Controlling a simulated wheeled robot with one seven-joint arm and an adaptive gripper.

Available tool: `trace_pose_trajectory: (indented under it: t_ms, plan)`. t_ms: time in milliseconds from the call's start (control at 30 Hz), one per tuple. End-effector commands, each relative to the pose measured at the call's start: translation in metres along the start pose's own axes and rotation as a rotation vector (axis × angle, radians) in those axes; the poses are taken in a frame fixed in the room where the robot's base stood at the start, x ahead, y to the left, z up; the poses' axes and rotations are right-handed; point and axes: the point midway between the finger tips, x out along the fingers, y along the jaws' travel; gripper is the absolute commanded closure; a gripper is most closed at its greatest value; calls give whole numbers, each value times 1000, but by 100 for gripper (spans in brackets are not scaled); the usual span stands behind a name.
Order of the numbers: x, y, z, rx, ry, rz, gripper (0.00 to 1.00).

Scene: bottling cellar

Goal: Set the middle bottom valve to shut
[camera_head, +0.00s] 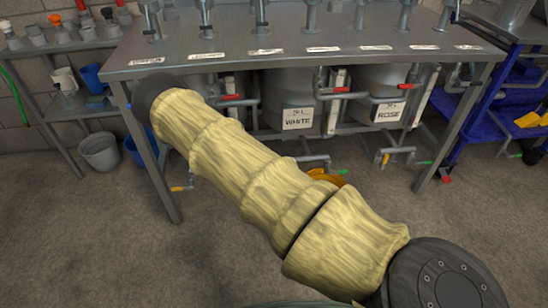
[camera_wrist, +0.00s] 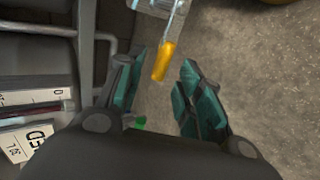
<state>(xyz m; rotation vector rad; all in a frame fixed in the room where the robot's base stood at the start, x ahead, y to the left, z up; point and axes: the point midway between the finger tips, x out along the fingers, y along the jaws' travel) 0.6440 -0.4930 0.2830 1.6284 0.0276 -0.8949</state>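In the head view the WHITE tank (camera_head: 288,95) is the middle one under the steel bench. A pipe (camera_head: 312,160) with a green end runs below it; my arm hides any handle there. My gripper is hidden behind my arm in that view. In the wrist view my gripper (camera_wrist: 158,82) is open, its two teal-padded fingers apart with nothing held. A yellow valve handle (camera_wrist: 163,62) on a pale pipe lies beyond and between the fingertips, not visibly touched. I cannot tell which tank this valve serves. A label ending in "ED" (camera_wrist: 28,143) shows at lower left.
The ROSE tank (camera_head: 385,82) stands right, with a yellow-handled valve (camera_head: 385,158) below it. Another yellow handle (camera_head: 180,188) shows near the left bench leg (camera_head: 155,165). Red-handled valves sit higher up. An orange object (camera_head: 326,177) lies partly behind my arm. Front floor is clear.

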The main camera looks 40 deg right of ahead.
Motion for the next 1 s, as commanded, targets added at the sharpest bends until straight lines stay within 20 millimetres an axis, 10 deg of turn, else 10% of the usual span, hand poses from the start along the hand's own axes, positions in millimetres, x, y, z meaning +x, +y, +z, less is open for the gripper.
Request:
trace_pose_trajectory:
  t_ms: [500, 1000]
  plan:
    - [-81, 0, 0, 0, -1, 0, 64]
    - [-90, 0, 1, 0, -1, -1, 64]
